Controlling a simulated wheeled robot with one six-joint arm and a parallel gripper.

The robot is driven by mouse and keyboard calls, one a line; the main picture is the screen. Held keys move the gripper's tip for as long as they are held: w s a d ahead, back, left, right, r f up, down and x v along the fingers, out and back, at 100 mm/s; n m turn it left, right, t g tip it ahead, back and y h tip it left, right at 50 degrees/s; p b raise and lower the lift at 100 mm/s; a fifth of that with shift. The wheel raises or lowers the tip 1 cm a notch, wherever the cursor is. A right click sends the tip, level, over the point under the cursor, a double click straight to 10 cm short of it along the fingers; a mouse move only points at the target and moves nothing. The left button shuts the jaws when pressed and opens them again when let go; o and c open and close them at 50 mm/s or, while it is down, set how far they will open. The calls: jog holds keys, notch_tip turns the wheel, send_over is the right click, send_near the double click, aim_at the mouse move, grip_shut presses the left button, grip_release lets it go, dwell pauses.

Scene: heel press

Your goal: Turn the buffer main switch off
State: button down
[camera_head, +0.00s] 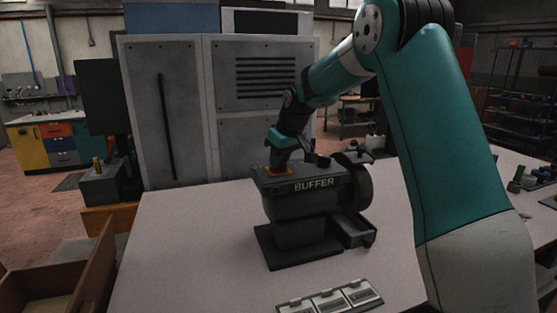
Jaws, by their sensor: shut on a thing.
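The buffer (300,215) is a dark grey machine with "BUFFER" on its front, standing on a pale table. A small yellow-orange plate (272,171) marks the main switch on the left of its top. My gripper (281,164) reaches down from above onto that plate and is shut on the main switch. The jaws hide the switch itself, so its position cannot be told.
The pale table (185,240) is clear left of the buffer. A wheel (359,183) and a tray (354,231) sit at its right side. Labelled plates (331,299) lie in front. Small parts (540,174) stand far right. A grey cabinet (168,110) stands behind.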

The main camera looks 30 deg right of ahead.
jog(key=shift+w+d+r+n+g+y, duration=0.1)
jog(key=shift+n+g+y, duration=0.35)
jog(key=shift+n, duration=1.25)
jog(key=shift+n+y, duration=0.25)
jog(key=shift+n, duration=0.05)
jog(key=c, duration=1.1)
grip_release()
jog(key=shift+c, duration=0.2)
jog(key=p+v, duration=0.1)
jog(key=v, duration=1.6)
jog(key=shift+s, duration=0.25)
